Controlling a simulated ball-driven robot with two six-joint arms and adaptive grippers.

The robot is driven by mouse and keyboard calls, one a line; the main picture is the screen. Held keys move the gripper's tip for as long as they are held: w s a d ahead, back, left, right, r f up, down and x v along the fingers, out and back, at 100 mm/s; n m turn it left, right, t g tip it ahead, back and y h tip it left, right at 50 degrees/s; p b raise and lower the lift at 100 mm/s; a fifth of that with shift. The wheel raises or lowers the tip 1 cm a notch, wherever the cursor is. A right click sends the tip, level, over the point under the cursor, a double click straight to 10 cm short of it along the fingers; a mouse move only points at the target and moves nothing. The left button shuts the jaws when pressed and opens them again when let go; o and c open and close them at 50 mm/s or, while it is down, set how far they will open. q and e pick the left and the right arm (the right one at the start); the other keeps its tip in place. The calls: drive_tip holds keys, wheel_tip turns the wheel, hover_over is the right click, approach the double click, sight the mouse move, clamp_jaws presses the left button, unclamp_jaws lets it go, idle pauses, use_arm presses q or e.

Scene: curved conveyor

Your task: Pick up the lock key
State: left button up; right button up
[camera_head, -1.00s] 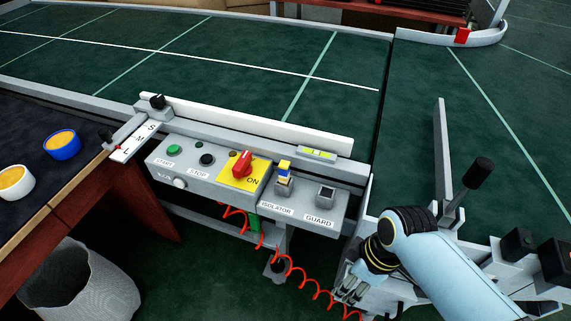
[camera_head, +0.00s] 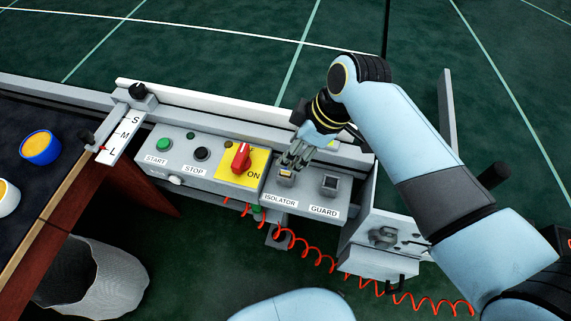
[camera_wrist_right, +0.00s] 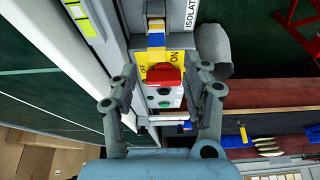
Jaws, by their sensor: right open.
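The lock key, with a blue and yellow body, stands upright in the isolator lock (camera_head: 283,182) on the grey control panel. In the head view, my right gripper covers most of the key; a small yellowish part (camera_head: 286,172) shows below the fingers. The right wrist view shows the blue, white and yellow key (camera_wrist_right: 156,38) above the red switch, ahead of the fingers. My right gripper (camera_head: 293,158) comes down from above at the isolator. Its fingers (camera_wrist_right: 165,78) are apart with nothing held between them. Contact with the key cannot be told. My left gripper is out of view.
The guard socket (camera_head: 330,184) is just right of the isolator. The red switch (camera_head: 241,158) on its yellow plate is to the left. A rail (camera_head: 230,112) runs behind the panel. A coiled red cable (camera_head: 322,262) hangs below.

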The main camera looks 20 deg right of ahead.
sight(286, 169)
drive_tip(key=x, duration=0.5)
drive_tip(key=shift+d+f, duration=0.25)
drive_tip(key=shift+w+a+f, duration=0.15)
drive_tip(key=shift+w+f, duration=0.05)
drive_tip(key=shift+f, duration=0.15)
drive_tip(key=shift+s, duration=0.1)
drive_tip(key=shift+c, duration=0.4)
drive_tip(key=c, duration=0.4)
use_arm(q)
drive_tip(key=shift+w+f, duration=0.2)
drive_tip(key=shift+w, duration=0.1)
use_arm(e)
clamp_jaws()
